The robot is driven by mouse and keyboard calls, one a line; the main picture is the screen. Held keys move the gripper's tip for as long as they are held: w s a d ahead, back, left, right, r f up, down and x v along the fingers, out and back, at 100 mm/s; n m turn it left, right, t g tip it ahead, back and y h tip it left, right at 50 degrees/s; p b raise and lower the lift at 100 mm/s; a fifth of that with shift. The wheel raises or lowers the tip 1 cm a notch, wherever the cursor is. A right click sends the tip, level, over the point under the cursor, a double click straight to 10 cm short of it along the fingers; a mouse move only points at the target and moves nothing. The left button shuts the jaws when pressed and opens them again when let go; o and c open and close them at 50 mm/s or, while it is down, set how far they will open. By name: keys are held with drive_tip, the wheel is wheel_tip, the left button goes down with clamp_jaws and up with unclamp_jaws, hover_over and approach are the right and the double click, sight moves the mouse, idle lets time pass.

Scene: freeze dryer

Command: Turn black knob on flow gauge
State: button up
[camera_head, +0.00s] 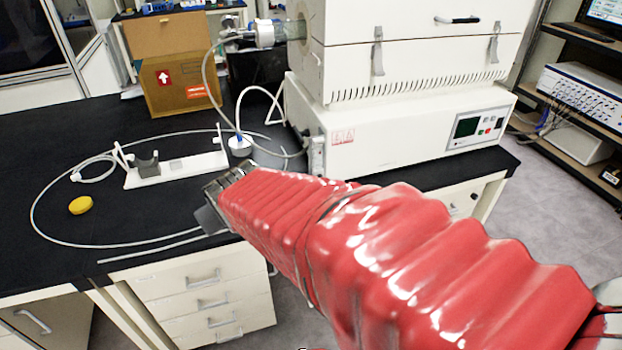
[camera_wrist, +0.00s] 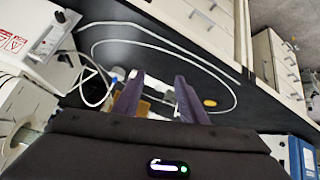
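A white gauge panel that looks like the flow gauge (camera_head: 316,155) is on the left end of the white instrument base in the head view. In the wrist view the gauge (camera_wrist: 46,42) is at the upper left, with a small black knob (camera_wrist: 60,17) at its upper end. I cannot make out the knob in the head view. My gripper (camera_head: 209,203) is over the front of the black bench, left of the gauge and apart from it. In the wrist view my gripper (camera_wrist: 159,76) has its two dark fingers spread with nothing held between them.
A white stand (camera_head: 190,168) is on the bench behind my gripper. A yellow disc (camera_head: 80,205) and a long looped white tube (camera_head: 36,225) are to the left. A cardboard box (camera_head: 178,85) is at the back. Bare bench top is at the left.

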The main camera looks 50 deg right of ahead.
drive_tip(key=w+d+f+t+h, duration=0.15)
drive_tip(key=d+f, duration=0.35)
drive_tip(key=d, duration=0.5)
drive_tip(key=w+d+f+t+h, duration=0.15)
drive_tip(key=d+f, duration=0.35)
drive_tip(key=d, duration=0.5)
drive_tip(key=s+d+f+m+t+h, duration=0.1)
drive_tip(key=s+d+f+m+t, duration=0.1)
drive_tip(key=s, duration=0.5)
drive_tip(key=s+d+f+m+t+h, duration=0.2)
drive_tip(key=s+d+f, duration=0.3)
drive_tip(key=s, duration=0.2)
drive_tip(key=shift+m+t, duration=0.3)
drive_tip(key=shift+m, duration=0.1)
drive_tip(key=shift+w+d+f, duration=0.1)
drive_tip(key=shift+w+d, duration=0.05)
drive_tip(key=x, duration=1.3)
drive_tip(key=shift+w+d, duration=0.15)
drive_tip(key=shift+w, duration=0.15)
drive_tip(key=shift+c, duration=0.7)
